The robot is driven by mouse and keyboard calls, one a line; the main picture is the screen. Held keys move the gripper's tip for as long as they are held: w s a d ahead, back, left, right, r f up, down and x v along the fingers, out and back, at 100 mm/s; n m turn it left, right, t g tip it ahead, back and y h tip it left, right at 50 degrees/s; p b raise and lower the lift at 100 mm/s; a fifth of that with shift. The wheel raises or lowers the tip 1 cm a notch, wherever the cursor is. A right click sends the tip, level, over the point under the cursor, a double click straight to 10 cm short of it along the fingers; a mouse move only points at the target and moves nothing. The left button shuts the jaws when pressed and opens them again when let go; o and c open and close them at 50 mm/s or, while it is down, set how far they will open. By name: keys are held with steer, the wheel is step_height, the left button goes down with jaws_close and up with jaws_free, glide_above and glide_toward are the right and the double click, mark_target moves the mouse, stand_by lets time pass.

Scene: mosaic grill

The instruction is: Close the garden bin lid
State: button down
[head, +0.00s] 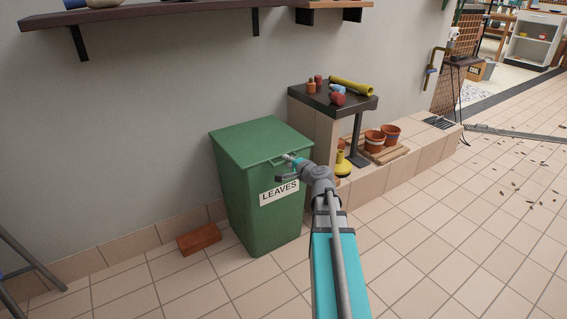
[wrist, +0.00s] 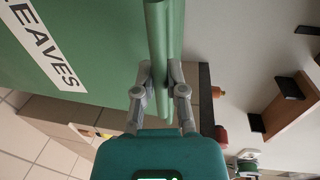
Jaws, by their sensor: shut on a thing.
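The green garden bin (head: 262,210) with a white LEAVES label (head: 279,192) stands upright against the wall. Its green lid (head: 258,138) lies flat across the top, with no clear gap visible in the head view. My gripper (head: 289,159) is at the lid's front edge, above the label. In the wrist view, my gripper (wrist: 160,80) has its two grey fingers shut on the green lid edge (wrist: 157,35), one on each side. The bin's front with the label (wrist: 45,45) fills the left of that view. My fingers partly hide the gripped edge.
A brick (head: 199,239) lies left of the bin. A small dark-topped stand (head: 345,99) with pots and a yellow item is close on the right. Wall shelves (head: 150,10) hang above. Open tiled floor (head: 470,230) lies to the right.

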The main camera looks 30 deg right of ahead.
steer(key=shift+s+a+f, duration=0.2)
steer(key=shift+s, duration=0.05)
steer(key=c, duration=0.7)
jaws_free()
steer(key=shift+f, duration=0.1)
steer(key=shift+w+d, duration=0.1)
steer(key=shift+w, duration=0.1)
